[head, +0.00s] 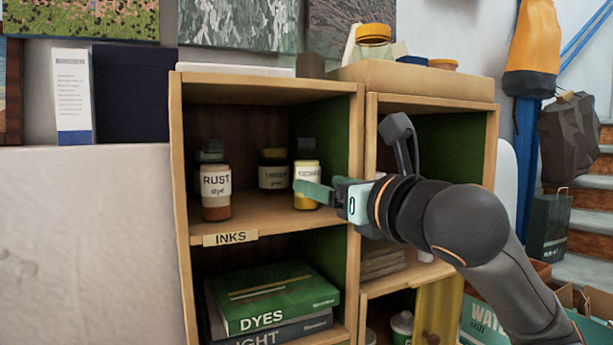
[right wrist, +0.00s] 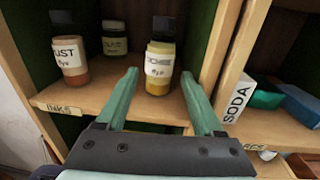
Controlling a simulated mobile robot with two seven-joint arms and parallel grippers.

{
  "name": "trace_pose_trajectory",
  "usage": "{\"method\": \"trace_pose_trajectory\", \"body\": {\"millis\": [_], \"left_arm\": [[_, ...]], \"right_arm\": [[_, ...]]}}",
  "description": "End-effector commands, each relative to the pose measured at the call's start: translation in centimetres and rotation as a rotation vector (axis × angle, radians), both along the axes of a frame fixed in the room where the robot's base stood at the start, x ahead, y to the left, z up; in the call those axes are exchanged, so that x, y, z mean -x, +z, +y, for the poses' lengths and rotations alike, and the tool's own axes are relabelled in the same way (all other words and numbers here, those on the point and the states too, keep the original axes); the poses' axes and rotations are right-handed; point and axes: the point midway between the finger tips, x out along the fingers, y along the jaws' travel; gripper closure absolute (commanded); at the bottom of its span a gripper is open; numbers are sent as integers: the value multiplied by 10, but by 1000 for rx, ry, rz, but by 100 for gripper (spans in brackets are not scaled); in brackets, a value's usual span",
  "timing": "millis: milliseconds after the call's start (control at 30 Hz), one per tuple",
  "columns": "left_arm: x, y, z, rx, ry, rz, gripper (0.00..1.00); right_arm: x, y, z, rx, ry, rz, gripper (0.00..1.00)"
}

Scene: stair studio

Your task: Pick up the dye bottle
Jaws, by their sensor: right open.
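A yellow dye bottle (head: 307,170) with a dark cap and a pale label stands upright at the right of the upper shelf. In the right wrist view the same bottle (right wrist: 158,82) shows between my two green fingertips, at their far end; contact is not visible. My right gripper (head: 300,188) is open and points into the compartment at the bottle, partly covering it in the head view. A rust dye bottle (head: 215,206) stands at the left of the shelf, and it also shows in the right wrist view (right wrist: 72,68). My left gripper is not in view.
The cubby's divider (head: 350,130) is close to my right gripper. Books (head: 270,300) fill the compartment below. A soda box (right wrist: 237,97) is right of the divider.

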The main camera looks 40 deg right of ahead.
Motion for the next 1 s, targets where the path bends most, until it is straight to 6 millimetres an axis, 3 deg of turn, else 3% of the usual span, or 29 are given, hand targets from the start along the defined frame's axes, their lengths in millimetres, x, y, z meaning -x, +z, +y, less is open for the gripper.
{"method": "trace_pose_trajectory", "body": {"millis": [333,667,1000], "left_arm": [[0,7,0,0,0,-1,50],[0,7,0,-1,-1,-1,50],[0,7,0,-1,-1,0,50]], "right_arm": [[-51,0,-11,-3,1,4,31],[-57,-1,-13,1,0,1,31],[-57,-1,-13,1,0,1,69]]}}
